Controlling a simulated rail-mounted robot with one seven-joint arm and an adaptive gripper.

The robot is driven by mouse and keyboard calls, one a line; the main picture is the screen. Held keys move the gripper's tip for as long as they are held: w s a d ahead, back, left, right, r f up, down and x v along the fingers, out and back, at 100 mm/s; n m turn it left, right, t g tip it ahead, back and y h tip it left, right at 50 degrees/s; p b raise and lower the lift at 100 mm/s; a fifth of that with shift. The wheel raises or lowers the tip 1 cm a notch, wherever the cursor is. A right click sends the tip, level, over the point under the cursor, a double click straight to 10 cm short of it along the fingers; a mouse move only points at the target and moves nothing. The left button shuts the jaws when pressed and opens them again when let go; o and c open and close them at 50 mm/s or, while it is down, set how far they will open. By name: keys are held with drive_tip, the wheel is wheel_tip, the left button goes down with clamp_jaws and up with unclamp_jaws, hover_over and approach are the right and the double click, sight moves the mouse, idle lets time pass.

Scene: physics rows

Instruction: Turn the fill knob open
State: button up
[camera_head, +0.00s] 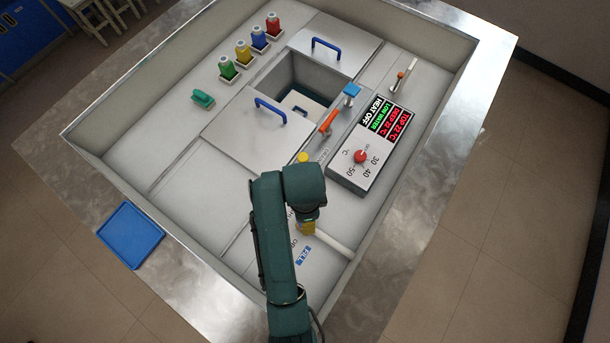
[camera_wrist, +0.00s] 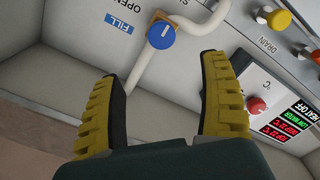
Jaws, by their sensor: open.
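The blue fill knob (camera_wrist: 161,35) shows in the wrist view, beside the blue FILL label (camera_wrist: 118,24) and in front of a bent white pipe (camera_wrist: 137,72). A pale pointer mark is on its face. My gripper (camera_wrist: 163,72) is open and empty, its two yellow-padded fingers spread below the knob in the picture. I see no contact with the knob. In the head view my gripper (camera_head: 307,228) is over the near part of the panel, by the FILL label (camera_head: 303,256). The knob is hidden there behind my gripper and arm.
A yellow knob (camera_wrist: 279,18) sits by the DRAIN label. A control box (camera_head: 347,176) with a red dial (camera_head: 360,156) and displays reading HEAT OFF and LOW WATER stands near. Blue-handled lids (camera_head: 240,130) flank an open well. Raised metal walls surround the panel.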

wheel_tip(320, 180, down, 14)
drive_tip(key=shift+w+d+f+b, duration=0.15)
drive_tip(key=shift+f+b, duration=0.1)
drive_tip(key=shift+b, duration=0.3)
drive_tip(key=shift+c, duration=0.2)
drive_tip(key=c, duration=1.2)
